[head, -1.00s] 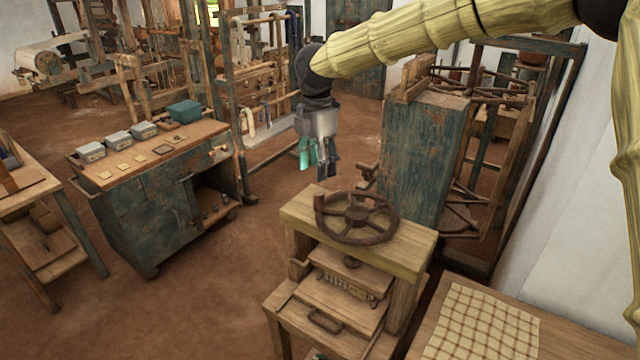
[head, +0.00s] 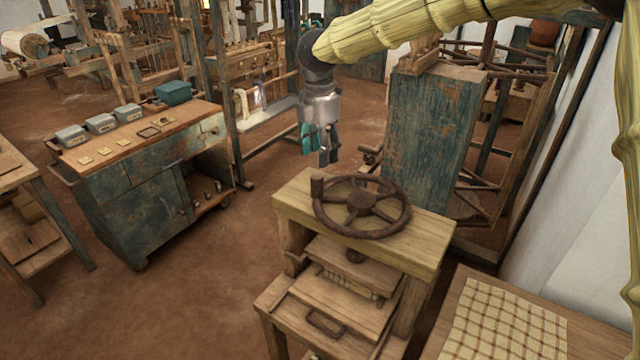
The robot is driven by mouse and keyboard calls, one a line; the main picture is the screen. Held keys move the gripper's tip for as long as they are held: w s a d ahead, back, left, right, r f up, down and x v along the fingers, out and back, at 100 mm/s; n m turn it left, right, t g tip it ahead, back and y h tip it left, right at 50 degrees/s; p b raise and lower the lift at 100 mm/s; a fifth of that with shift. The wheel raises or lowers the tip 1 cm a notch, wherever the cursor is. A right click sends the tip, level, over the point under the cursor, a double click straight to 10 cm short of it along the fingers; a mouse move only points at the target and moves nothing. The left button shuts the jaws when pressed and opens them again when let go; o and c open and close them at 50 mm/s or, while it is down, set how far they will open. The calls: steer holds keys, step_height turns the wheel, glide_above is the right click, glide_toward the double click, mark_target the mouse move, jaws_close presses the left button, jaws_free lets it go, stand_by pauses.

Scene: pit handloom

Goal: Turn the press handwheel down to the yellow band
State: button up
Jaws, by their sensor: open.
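The press (head: 282,196) is a wooden frame in the lower middle of the head view. Its dark brown handwheel (head: 362,206) lies flat on top, with spokes, a hub and an upright knob (head: 318,186) on its left rim. Below the top beam are a pressing board and a drawer-like board with a handle (head: 325,322). I cannot make out the yellow band. My gripper (head: 319,152) hangs pointing down, open and empty, above and behind the handwheel in the picture, apart from it.
A blue-green cabinet (head: 128,208) with small boxes stands left. A tall blue-green wooden cabinet (head: 432,140) stands just behind the press. A checked cloth (head: 508,326) lies on a table at lower right. Looms fill the back. Floor between the left cabinet and press is clear.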

mark_target(317, 176)
steer(key=f+p, duration=0.1)
steer(key=f, duration=0.1)
steer(key=f+p, duration=0.1)
steer(key=f, duration=0.2)
steer(key=f+p, duration=0.1)
steer(key=f, duration=0.2)
steer(key=shift+s+a+f, duration=0.1)
steer(key=shift+s+a, duration=0.05)
steer(key=shift+a, duration=0.1)
steer(key=shift+w+f, duration=0.2)
steer(key=shift+f, duration=0.65)
steer(key=shift+s, duration=0.15)
steer(key=shift+r, duration=0.1)
jaws_close()
